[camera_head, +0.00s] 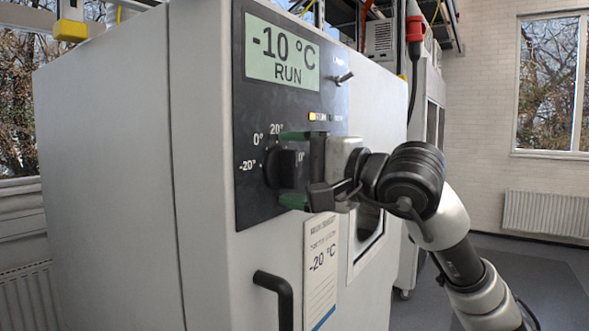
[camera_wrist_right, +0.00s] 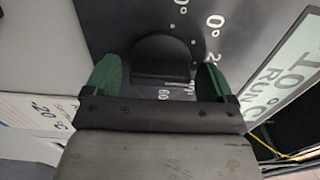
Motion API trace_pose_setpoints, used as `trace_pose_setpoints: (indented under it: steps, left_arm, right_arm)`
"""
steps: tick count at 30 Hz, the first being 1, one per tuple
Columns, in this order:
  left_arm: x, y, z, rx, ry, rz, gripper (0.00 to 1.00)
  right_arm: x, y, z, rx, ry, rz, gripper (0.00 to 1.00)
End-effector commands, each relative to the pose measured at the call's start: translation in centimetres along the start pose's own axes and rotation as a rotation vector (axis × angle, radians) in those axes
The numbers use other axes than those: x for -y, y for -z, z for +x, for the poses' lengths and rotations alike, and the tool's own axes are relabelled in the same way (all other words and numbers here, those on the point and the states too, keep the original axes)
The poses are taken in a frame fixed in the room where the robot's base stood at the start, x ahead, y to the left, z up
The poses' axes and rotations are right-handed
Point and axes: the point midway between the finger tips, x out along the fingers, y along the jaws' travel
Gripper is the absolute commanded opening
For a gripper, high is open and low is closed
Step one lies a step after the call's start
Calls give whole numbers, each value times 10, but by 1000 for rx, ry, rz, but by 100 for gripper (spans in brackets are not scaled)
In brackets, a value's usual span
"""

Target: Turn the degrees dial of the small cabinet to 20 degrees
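The small cabinet (camera_head: 110,160) is a light grey box with a black control panel (camera_head: 252,110). Its display (camera_head: 281,52) reads "-10 °C RUN". The black degrees dial (camera_head: 283,168) sits low on the panel, with marks -20°, 0° and 20° around its left and top. It also shows in the right wrist view (camera_wrist_right: 163,52). My right gripper (camera_head: 294,168) faces the dial with its green fingertips apart, one above and one below it. In the wrist view the fingers (camera_wrist_right: 158,78) stand either side of the dial with gaps. The dial's pointer is hard to make out. My left gripper is out of view.
A small toggle switch (camera_head: 344,78) sticks out beside the display. A paper label (camera_head: 321,268) reading "-20 °C" and a black door handle (camera_head: 275,296) lie below the panel. A window (camera_head: 369,228) is partly behind my arm. Open floor (camera_head: 540,270) lies at right.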

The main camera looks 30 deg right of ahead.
Motion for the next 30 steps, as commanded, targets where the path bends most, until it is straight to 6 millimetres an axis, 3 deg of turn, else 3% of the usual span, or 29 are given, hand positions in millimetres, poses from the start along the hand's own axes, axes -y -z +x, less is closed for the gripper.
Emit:
trace_pose_setpoints:
  steps: [8, 21, 30]
  left_arm:
    - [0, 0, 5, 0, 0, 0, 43]
    - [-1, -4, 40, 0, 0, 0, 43]
    - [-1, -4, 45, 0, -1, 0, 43]
  right_arm:
    - [-2, 0, -8, -1, 1, -1, 85]
    - [-4, 1, -88, -3, 1, -1, 85]
    - [0, 1, -109, 0, 0, 0, 85]
